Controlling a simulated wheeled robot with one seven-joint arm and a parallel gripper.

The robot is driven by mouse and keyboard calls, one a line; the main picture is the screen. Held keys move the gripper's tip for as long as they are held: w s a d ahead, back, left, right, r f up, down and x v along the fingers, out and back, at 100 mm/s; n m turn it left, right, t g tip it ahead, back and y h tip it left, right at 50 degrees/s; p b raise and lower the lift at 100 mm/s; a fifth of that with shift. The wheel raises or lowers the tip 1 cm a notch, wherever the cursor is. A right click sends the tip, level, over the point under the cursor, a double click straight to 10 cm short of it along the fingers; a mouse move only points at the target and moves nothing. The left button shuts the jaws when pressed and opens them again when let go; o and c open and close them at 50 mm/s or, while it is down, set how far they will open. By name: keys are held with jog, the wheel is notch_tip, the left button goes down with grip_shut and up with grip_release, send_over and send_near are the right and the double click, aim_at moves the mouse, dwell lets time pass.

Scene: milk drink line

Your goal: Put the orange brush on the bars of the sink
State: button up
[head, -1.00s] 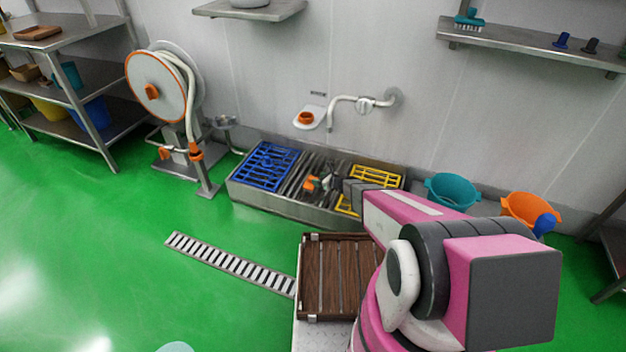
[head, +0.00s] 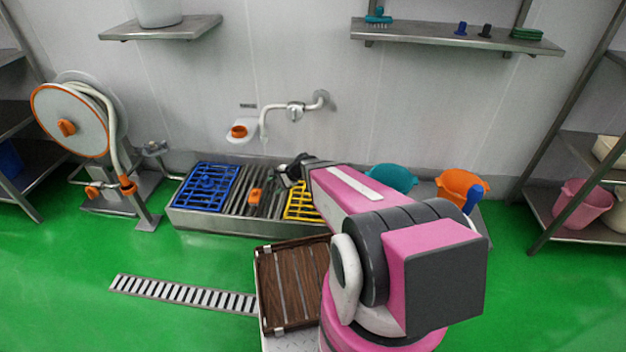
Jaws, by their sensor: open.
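The orange brush (head: 254,196) lies on the grey bars (head: 236,208) in the middle of the sink (head: 205,222), between the blue rack and the yellow rack. It looks small, and its bristles cannot be made out. My gripper (head: 288,168) is open, above the back right part of the sink. It is apart from the brush, up and to its right. My pink arm covers the right end of the sink.
A blue rack (head: 206,187) and a yellow rack (head: 299,203) lie on the sink. A tap (head: 295,112) and an orange-topped holder (head: 238,131) are on the wall behind. Teal (head: 392,178) and orange (head: 461,185) buckets stand right. A wooden slatted top (head: 290,285) is in front.

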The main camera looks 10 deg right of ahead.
jog(key=s+d+r+n+g+h, duration=0.2)
jog(key=s+d+r+n+h, duration=0.6)
jog(key=s+d+r+n, duration=0.4)
jog(key=s+d+r, duration=0.1)
jog(key=s+r, duration=0.2)
jog(key=s, duration=0.1)
jog(key=shift+g+h, duration=0.3)
jog(key=shift+h, duration=0.1)
jog(key=shift+c, duration=1.2)
